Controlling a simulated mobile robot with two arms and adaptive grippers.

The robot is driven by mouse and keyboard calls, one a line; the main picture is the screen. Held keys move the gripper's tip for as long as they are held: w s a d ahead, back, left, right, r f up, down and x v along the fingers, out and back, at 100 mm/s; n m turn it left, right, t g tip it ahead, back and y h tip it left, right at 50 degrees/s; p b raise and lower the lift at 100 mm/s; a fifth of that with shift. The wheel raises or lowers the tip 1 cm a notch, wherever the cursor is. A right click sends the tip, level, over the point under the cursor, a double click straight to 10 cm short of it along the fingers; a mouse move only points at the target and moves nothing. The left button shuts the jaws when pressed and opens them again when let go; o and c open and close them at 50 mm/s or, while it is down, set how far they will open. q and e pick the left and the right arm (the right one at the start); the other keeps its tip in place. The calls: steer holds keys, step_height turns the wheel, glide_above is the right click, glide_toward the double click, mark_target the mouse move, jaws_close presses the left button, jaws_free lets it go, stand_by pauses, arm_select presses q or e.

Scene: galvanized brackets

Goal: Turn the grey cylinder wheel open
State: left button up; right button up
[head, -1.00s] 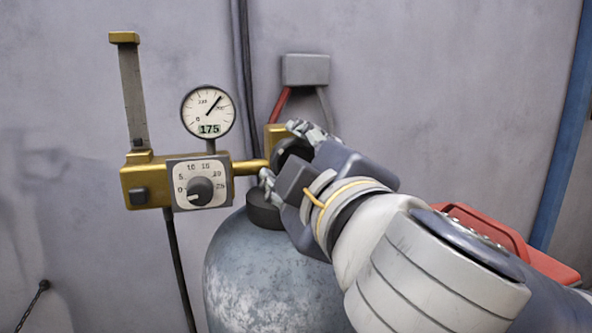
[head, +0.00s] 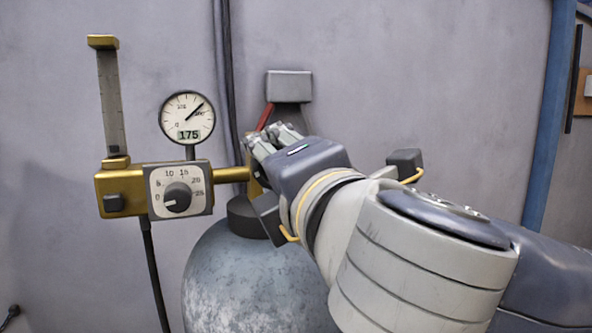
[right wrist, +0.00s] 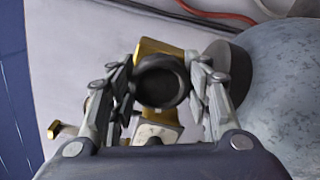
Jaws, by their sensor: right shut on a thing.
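The dark grey cylinder wheel (right wrist: 162,82) sits between the two fingers of my right gripper (right wrist: 163,90) in the right wrist view. The fingers are shut on its left and right sides. In the head view my right gripper (head: 268,143) comes in from the right and hides the wheel. The grey, worn cylinder (head: 250,285) stands upright below it, with a dark collar (head: 243,215) at its neck. My left gripper is not in view.
A brass regulator (head: 122,188) with a dial knob (head: 177,197) is left of the wheel. A round gauge (head: 187,117) reading 175 is above it, beside an upright flow tube (head: 111,100). A grey wall box (head: 289,85) with a red cable is behind.

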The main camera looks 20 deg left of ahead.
steer(key=shift+f+n, duration=0.1)
steer(key=shift+n, duration=1.4)
steer(key=shift+a, duration=0.1)
steer(key=o, duration=1.1)
steer(key=shift+s, duration=0.15)
steer(key=v, duration=1.2)
